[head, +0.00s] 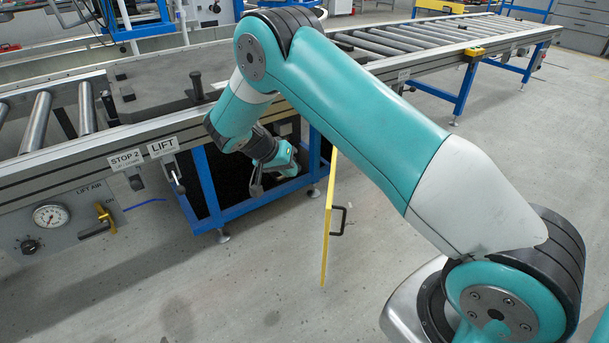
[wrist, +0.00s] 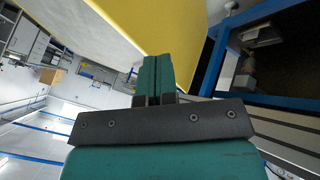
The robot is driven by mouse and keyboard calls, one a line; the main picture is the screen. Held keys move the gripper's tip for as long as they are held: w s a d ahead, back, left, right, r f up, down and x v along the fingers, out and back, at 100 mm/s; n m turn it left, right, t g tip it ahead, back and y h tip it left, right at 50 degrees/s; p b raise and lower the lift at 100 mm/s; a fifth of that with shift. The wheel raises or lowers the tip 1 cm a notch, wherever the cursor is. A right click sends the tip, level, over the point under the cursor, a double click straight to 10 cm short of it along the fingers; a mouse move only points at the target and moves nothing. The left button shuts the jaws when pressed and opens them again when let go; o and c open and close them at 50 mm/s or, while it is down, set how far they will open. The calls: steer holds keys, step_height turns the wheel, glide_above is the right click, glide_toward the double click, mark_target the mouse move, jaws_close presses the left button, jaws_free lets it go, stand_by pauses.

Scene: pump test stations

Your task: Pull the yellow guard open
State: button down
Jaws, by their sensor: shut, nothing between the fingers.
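The yellow guard (head: 327,225) stands swung out from the blue frame under the conveyor, seen nearly edge-on in the head view. Its black handle (head: 340,220) is on the right face. My gripper (head: 289,165) is on the other side of the guard, low by the open bay, partly hidden by my arm. In the wrist view my gripper's teal fingers (wrist: 153,75) are shut together and empty. The guard's broad yellow face (wrist: 150,25) fills the top, close by the fingertips; I cannot tell whether they touch it.
The conveyor (head: 70,165) with rollers runs above the bay, with STOP 2 and LIFT labels. A gauge panel (head: 50,220) with a yellow valve is at left. Blue legs (head: 205,180) stand around the dark bay. The floor (head: 240,290) around the guard is clear.

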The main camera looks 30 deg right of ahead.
steer(key=s+d+f+b, duration=0.3)
steer(key=d+f, duration=0.4)
steer(key=d, duration=0.1)
steer(key=shift+d, duration=0.15)
stand_by(0.3)
